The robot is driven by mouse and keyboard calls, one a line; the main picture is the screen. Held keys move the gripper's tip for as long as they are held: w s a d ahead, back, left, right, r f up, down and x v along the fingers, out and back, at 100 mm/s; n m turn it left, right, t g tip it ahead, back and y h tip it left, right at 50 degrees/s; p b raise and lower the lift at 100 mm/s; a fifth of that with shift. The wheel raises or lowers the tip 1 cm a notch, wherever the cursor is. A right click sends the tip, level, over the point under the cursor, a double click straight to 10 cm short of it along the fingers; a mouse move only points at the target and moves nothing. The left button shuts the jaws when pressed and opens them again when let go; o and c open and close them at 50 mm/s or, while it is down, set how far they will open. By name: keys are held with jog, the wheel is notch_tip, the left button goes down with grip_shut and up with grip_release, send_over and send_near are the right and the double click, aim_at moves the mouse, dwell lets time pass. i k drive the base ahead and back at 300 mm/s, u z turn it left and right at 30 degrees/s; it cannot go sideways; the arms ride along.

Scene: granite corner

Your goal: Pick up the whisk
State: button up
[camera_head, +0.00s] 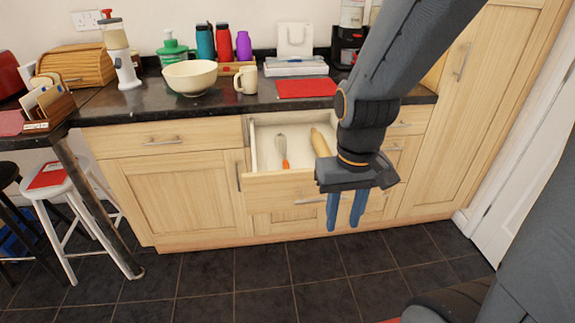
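The whisk (284,153) lies in an open drawer (264,188) below the counter. It has an orange-red handle towards the drawer front and a pale wire head towards the back. My gripper (345,225) points down in front of and to the right of the drawer, apart from the whisk. Its two blue fingers are a small distance apart with nothing visible between them. My gripper and arm hide the right part of the drawer.
A wooden rolling pin (320,142) lies in the drawer to the right of the whisk. The dark counter (220,103) above holds a cream bowl (190,77), a mug (247,80) and a red board (306,87). A white stool (60,200) stands at the left. The tiled floor ahead is clear.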

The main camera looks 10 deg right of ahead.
aim_at(286, 165)
jog(key=k, duration=1.2)
jog(key=u, duration=0.3)
jog(key=i, duration=1.6)
jog(key=z, duration=1.8)
jog(key=i, duration=0.8)
jog(key=u, duration=1)
